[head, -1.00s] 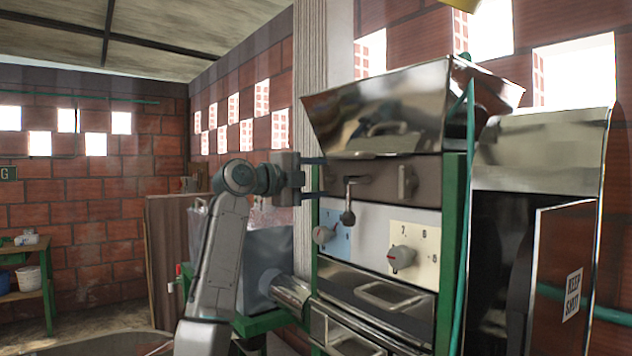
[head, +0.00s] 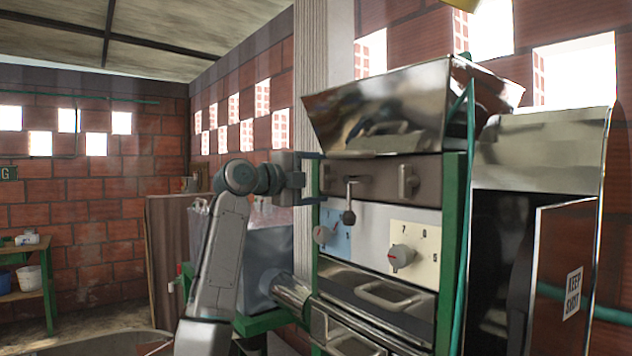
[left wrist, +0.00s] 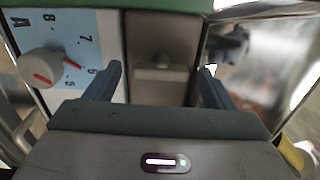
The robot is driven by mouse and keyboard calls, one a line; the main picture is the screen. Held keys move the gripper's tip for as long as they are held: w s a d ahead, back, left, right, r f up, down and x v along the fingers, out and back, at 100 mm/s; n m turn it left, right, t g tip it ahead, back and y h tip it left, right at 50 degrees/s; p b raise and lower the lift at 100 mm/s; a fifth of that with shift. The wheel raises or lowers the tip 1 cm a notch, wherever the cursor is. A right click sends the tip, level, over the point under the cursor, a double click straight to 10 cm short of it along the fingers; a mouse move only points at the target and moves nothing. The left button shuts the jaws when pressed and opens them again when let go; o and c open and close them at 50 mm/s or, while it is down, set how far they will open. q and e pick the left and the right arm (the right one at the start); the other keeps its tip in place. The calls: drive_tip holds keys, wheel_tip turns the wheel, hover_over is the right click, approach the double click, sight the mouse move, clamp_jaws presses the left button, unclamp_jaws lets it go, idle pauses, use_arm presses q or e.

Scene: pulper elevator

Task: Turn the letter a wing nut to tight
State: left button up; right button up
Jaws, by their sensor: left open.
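The wing nut on the brown panel beside the blue plate marked A shows in the left wrist view (left wrist: 160,66) as a grey bar with a round boss. It also shows in the head view (head: 326,179), at the panel's left end. My left gripper (head: 320,178) is open in front of it. In the left wrist view, the fingers of my left gripper (left wrist: 161,75) stand on either side of the wing nut, with a gap to each. A second wing nut (head: 408,182) stands upright at the right of the panel. My right gripper is not in view.
A lever with a dark ball (head: 348,216) hangs close to the right of my left gripper. Two dials, on a blue plate (head: 324,234) and a cream plate (head: 401,257), sit below. A metal hopper (head: 375,105) overhangs the panel. A green post (head: 452,250) stands right.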

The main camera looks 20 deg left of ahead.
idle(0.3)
use_arm(q)
drive_tip(key=n+p, duration=0.1)
drive_tip(key=n, duration=0.4)
drive_tip(key=shift+r+n+p, duration=0.15)
drive_tip(key=shift+n+p, duration=0.15)
drive_tip(key=n+p, duration=0.1)
drive_tip(key=n, duration=0.3)
drive_tip(key=shift+p, duration=0.4)
drive_tip(key=n+p, duration=0.2)
drive_tip(key=n, duration=0.3)
drive_tip(key=shift+r, duration=0.1)
drive_tip(key=n+p, duration=0.3)
drive_tip(key=shift+n, duration=0.3)
drive_tip(key=shift+s+a+f+b, duration=0.5)
drive_tip(key=shift+s+a+b, duration=0.15)
drive_tip(key=shift+b, duration=0.45)
drive_tip(key=b+v, duration=0.4)
drive_tip(key=v, duration=0.5)
wheel_tip(320, 180, down, 31)
drive_tip(key=w+d+n+g+y, duration=0.1)
drive_tip(key=w+n+g+y, duration=0.1)
drive_tip(key=n+y, duration=0.1)
drive_tip(key=shift+y+b, duration=0.4)
drive_tip(key=shift+y, duration=0.4)
